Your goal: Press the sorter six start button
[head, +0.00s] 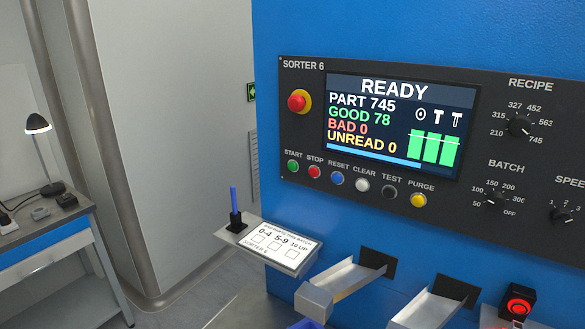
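The sorter six control panel (300,180) is a dark plate on the blue machine, labelled SORTER 6. The start button (293,165) is the round green one at the left end of the lower button row, under the word START. The red stop button (314,171) is just to its right. The screen (400,123) reads READY, part 745, good 78, bad 0, unread 0. Neither of my grippers shows in the head view, and nothing covers the start button.
A red emergency knob (298,101) on a yellow ring sits above the start button. Below the panel, a small shelf with a card (268,246) and a pen holder (236,222) juts out. Metal chutes (345,280) stick out further right. A workbench (45,240) stands at left.

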